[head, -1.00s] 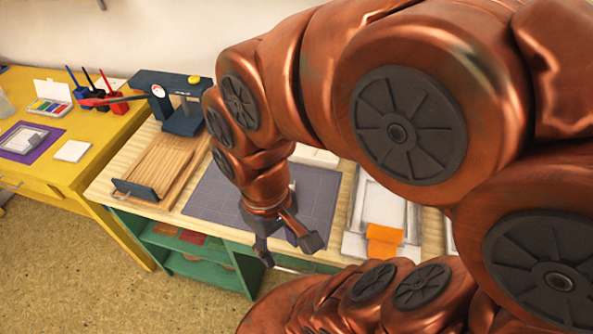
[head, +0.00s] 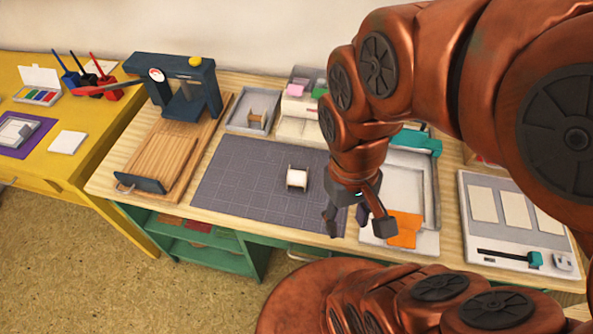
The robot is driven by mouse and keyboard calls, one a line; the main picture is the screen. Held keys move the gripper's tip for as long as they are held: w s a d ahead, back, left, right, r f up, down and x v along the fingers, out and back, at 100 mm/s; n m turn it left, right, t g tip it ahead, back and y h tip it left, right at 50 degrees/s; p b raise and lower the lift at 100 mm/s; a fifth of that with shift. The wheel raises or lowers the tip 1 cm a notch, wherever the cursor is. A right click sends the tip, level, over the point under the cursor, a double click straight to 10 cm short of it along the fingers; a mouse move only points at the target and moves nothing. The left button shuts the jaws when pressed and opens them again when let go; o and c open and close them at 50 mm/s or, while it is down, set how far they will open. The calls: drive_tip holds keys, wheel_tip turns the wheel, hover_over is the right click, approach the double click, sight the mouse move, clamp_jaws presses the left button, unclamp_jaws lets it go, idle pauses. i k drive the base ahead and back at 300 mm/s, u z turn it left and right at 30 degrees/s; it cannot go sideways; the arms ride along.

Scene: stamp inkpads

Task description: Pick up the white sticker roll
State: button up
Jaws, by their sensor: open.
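The white sticker roll (head: 297,178) stands on the grey gridded cutting mat (head: 235,180), right of the mat's middle. It is a small white cylinder between two brownish end pieces. My gripper (head: 347,226) is open and empty, pointing down. In the picture it is to the right of and below the roll, over the mat's right front edge, apart from the roll. Its height above the table is hard to tell.
A grey tray (head: 240,122) with a small brown piece stands behind the mat. A wooden board with a blue press (head: 180,85) is at left. A panel (head: 513,215) lies farther right.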

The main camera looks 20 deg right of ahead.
sight(295, 177)
drive_tip(key=u, duration=0.95)
drive_tip(key=k, duration=1.25)
drive_tip(key=u, duration=0.55)
drive_tip(key=i, duration=0.7)
drive_tip(key=z, duration=0.15)
